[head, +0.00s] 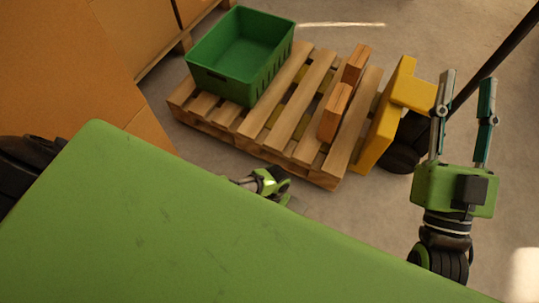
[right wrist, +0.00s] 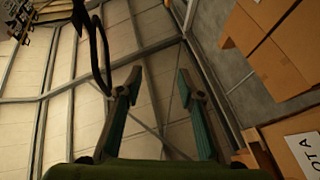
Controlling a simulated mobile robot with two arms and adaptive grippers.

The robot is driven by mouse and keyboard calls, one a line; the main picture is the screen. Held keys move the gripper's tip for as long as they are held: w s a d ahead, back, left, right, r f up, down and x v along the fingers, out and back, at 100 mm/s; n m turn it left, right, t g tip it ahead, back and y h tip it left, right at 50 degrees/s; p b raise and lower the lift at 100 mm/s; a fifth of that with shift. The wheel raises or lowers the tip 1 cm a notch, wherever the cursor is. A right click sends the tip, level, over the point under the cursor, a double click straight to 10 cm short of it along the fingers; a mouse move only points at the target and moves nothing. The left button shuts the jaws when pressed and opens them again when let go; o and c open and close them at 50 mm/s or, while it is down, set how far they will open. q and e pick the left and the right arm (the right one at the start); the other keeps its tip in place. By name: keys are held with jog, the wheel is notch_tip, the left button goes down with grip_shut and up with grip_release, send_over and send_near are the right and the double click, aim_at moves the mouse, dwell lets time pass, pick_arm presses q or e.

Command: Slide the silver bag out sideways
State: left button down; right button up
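I see no silver bag in either view. My right gripper (head: 467,82) stands at the right of the head view with its two teal-and-grey fingers spread apart and nothing between them. In the right wrist view the same gripper (right wrist: 160,82) also shows open and empty. A small green and dark part, which looks like a piece of my left gripper (head: 272,184), shows past the large green surface in the lower head view. Most of the left arm is hidden, and its fingers cannot be made out.
A wooden pallet (head: 212,113) on the floor holds an open, empty-looking green crate (head: 228,85) and wooden blocks (head: 334,113). A yellow object (head: 378,132) stands at its right end. Cardboard boxes (head: 60,60) fill the left; more boxes (right wrist: 290,55) show in the right wrist view.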

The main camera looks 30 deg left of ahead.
jog(key=w+d+f+g+h+p, duration=0.1)
jog(key=d+f+g+h+p, duration=0.2)
jog(key=f+g, duration=0.6)
notch_tip(320, 180, down, 8)
jog(key=shift+r, duration=0.1)
